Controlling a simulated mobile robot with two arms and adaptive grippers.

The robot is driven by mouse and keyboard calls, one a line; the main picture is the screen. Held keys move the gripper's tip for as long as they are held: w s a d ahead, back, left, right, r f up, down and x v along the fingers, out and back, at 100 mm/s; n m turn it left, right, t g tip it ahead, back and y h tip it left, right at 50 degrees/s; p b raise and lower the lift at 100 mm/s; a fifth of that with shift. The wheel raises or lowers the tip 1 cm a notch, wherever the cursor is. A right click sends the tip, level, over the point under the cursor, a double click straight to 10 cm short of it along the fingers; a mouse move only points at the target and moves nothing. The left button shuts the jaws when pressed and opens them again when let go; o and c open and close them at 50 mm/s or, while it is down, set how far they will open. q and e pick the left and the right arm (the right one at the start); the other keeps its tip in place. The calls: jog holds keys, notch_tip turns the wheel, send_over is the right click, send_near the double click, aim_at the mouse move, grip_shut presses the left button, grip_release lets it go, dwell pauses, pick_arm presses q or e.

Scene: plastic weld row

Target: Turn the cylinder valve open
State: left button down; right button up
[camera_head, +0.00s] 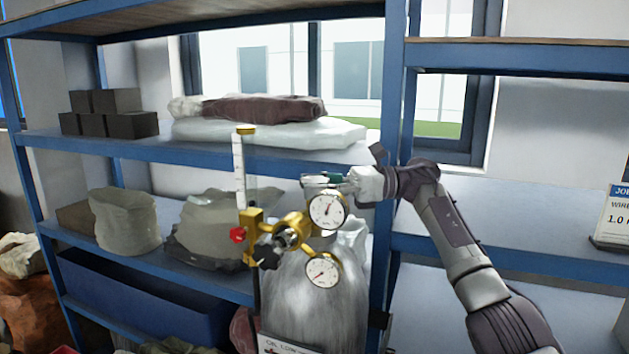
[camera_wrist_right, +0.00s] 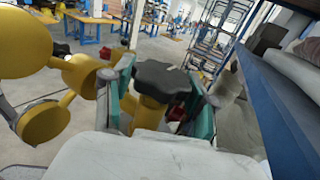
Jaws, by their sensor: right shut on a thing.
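A grey gas cylinder (camera_head: 315,295) stands in front of the blue shelf rack. A brass regulator (camera_head: 290,228) with two round dial gauges sits at its top. My right gripper (camera_head: 320,181) reaches in from the right, just above the upper gauge (camera_head: 326,210). In the right wrist view its teal-padded fingers (camera_wrist_right: 162,95) are shut on the black cylinder valve knob (camera_wrist_right: 160,78), one on each side. The knob sits on a brass stem (camera_wrist_right: 148,114). The gripper and gauge hide most of the valve in the head view. My left gripper is not in view.
A clear flow tube (camera_head: 240,170) rises left of the regulator, with a red knob (camera_head: 237,235) and a black star knob (camera_head: 265,256) below. Shelves behind hold sacks (camera_head: 125,220) and dark blocks (camera_head: 110,112). The shelf to the right (camera_head: 510,210) is mostly bare.

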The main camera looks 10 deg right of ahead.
jog(key=shift+r+n+g+p, duration=0.1)
jog(key=shift+n+g+p, duration=0.4)
jog(key=shift+g, duration=0.3)
jog(key=o, duration=1.2)
jog(key=shift+c, duration=0.2)
jog(key=d, duration=0.7)
jog(key=shift+d, duration=0.15)
jog(key=shift+d, duration=0.15)
